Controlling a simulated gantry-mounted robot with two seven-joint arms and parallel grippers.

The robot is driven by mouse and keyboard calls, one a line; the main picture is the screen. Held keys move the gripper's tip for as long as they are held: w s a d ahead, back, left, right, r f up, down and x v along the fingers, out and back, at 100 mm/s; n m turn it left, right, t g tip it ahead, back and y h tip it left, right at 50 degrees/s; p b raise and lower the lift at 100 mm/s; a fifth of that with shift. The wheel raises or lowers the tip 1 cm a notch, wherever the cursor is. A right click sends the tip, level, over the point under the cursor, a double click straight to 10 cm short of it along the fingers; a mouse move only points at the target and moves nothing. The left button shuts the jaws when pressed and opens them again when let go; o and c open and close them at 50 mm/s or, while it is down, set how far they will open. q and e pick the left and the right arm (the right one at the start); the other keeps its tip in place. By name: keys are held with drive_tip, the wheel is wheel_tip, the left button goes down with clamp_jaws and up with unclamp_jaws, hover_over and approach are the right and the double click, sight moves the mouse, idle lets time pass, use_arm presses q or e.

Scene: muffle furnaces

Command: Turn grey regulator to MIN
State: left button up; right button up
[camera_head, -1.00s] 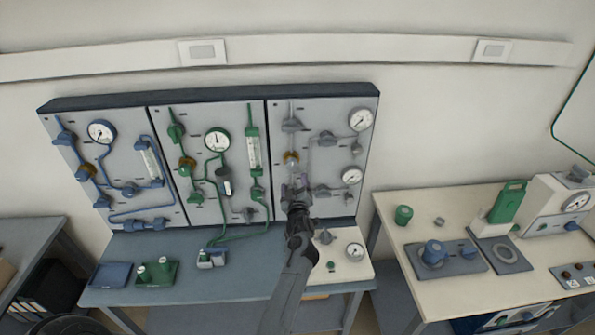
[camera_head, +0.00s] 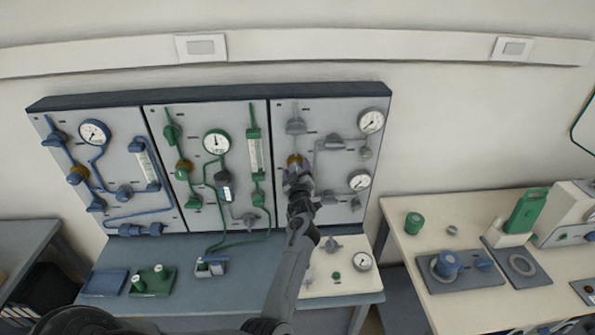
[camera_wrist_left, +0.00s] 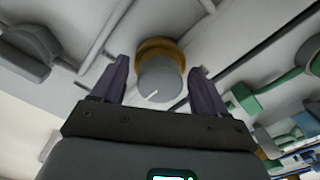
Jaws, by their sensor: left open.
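The grey regulator is a round grey knob with a brass collar (camera_head: 294,160) on the grey right-hand panel (camera_head: 345,110). In the head view my gripper hides most of it. In the left wrist view the grey regulator (camera_wrist_left: 161,84) shows clearly, with a short white mark pointing to the lower left. My left gripper (camera_head: 297,172) is in front of the panel at the regulator. In the left wrist view its two dark fingers (camera_wrist_left: 159,68) are open, one on each side of the knob, with gaps visible. Any MIN label is not readable. My right gripper is not in view.
Grey valves (camera_head: 296,126) and gauges (camera_head: 359,181) surround the regulator on the same panel. The green panel (camera_head: 232,118) with its hose is just left. The bench below holds a blue tray (camera_head: 104,283). A cream table (camera_head: 410,250) stands at the right.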

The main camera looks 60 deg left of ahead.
use_arm(q)
drive_tip(key=shift+c, duration=0.5)
drive_tip(key=c, duration=1)
drive_tip(key=shift+o, duration=0.2)
drive_tip(key=shift+n, duration=0.3)
drive_tip(key=n+b, duration=0.2)
drive_tip(key=n, duration=0.1)
drive_tip(key=shift+f+n+b, duration=0.2)
drive_tip(key=shift+n+b, duration=0.1)
drive_tip(key=shift+b, duration=0.1)
drive_tip(key=n+b, duration=0.3)
drive_tip(key=n, duration=0.2)
drive_tip(key=shift+d+b, duration=0.1)
drive_tip(key=shift+b, duration=0.3)
drive_tip(key=n+b, duration=0.4)
drive_tip(key=n, duration=0.1)
drive_tip(key=shift+n+b, duration=0.35)
drive_tip(key=shift+n, duration=0.05)
drive_tip(key=shift+r+n+b, duration=0.2)
drive_tip(key=shift+n+b, duration=1.4)
drive_tip(key=shift+n, duration=0.1)
